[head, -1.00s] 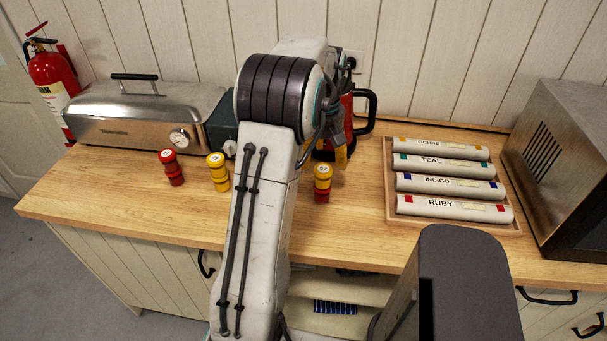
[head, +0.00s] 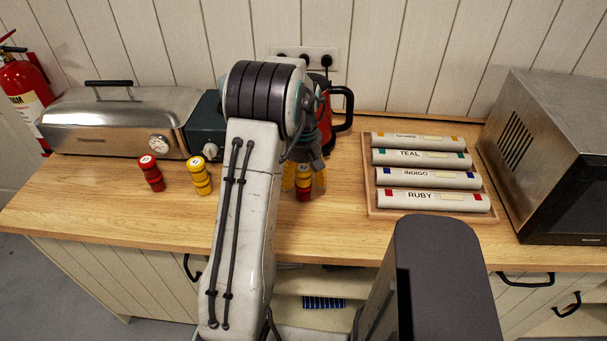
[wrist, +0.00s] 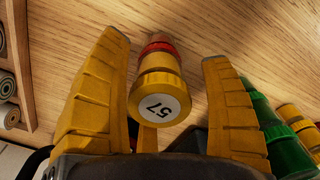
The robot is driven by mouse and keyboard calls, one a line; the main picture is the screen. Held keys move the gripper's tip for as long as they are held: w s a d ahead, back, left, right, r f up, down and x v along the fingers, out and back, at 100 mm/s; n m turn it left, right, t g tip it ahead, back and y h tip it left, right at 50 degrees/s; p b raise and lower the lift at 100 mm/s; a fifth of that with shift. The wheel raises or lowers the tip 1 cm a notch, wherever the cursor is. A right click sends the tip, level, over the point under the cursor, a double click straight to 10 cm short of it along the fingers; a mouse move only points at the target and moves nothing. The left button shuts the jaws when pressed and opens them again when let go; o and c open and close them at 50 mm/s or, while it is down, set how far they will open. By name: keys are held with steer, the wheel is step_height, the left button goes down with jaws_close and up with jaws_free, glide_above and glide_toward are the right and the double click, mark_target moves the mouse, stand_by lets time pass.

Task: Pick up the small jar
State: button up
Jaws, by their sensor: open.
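A small jar (head: 304,195), yellow above and red at the bottom, stands on the wooden counter near the middle of the head view. In the wrist view the jar (wrist: 157,90) shows its yellow cap with a white label reading 57. My gripper (head: 304,182) is open, with its yellow fingers on either side of this jar. In the wrist view the gripper (wrist: 165,52) has a visible gap between each finger and the jar, so it is not gripped.
A red jar (head: 151,174) and a yellow jar (head: 199,176) stand to the left. A green jar (wrist: 283,138) is right of my fingers in the wrist view. A tray (head: 370,190) of labelled rolls and a metal oven-like box (head: 520,150) are to the right. A red kettle (head: 325,110) stands behind.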

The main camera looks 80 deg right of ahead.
steer(key=c, duration=1.3)
